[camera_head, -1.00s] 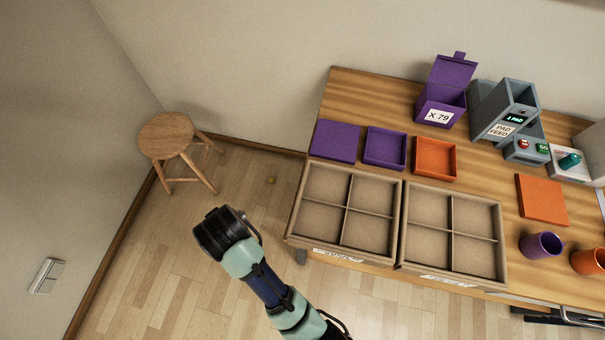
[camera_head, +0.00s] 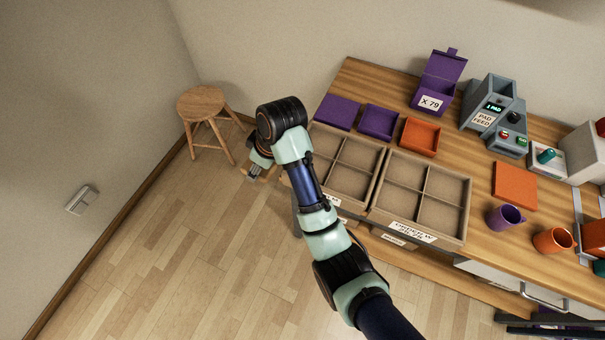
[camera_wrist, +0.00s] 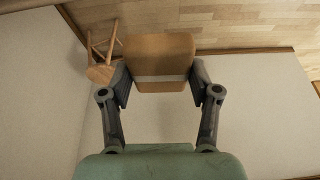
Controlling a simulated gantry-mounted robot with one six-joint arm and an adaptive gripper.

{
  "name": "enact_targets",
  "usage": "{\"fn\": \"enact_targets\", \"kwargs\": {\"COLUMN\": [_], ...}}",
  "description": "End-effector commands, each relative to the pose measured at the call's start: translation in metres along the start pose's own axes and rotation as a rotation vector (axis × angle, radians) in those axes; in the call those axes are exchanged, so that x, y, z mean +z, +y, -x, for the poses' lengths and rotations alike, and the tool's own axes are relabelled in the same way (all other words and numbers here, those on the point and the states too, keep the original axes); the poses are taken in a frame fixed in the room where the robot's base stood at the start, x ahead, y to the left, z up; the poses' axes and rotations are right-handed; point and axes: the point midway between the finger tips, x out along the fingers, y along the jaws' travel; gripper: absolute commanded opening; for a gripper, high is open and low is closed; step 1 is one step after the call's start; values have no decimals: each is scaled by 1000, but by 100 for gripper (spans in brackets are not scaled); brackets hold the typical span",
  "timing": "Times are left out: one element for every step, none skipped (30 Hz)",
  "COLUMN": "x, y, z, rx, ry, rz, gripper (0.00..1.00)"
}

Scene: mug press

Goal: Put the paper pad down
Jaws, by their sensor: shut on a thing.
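In the head view my gripper (camera_head: 255,169) hangs over the floor, left of the table and right of the stool. The pad shows there only as a small tan bit, mostly hidden by my wrist.
A wooden stool (camera_head: 201,102) stands by the wall corner. On the table (camera_head: 480,240), two divided wooden trays (camera_head: 378,205) look empty. Behind are purple and orange trays (camera_head: 420,137), a purple lidded box (camera_head: 437,85) and a pad feed machine (camera_head: 490,105). Mugs (camera_head: 505,216) stand right.

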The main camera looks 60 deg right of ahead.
Motion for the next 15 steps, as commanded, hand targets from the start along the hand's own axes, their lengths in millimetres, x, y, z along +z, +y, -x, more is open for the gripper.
{"fn": "enact_targets", "kwargs": {"x": [5,10,16,21,27,34,38,43,48,51,54,56,58,59,60], "y": [26,40,59,72,84,98,107,115,123,128,133,136,138,140,141], "z": [18,28,40,49,58,68,75,81,87,92,95,98,100,101,102], "rx": [5,4,4,4,4,3,3,3,3,4,4,3,3,2,2], "ry": [5,7,10,13,15,18,21,23,25,27,29,30,30,30,30], "rz": [-7,-6,-4,-1,1,5,9,11,14,16,18,21,21,22,23], "gripper": [42,42,42,42,42,42,42,42,42,42,42,42,42,42,42]}}
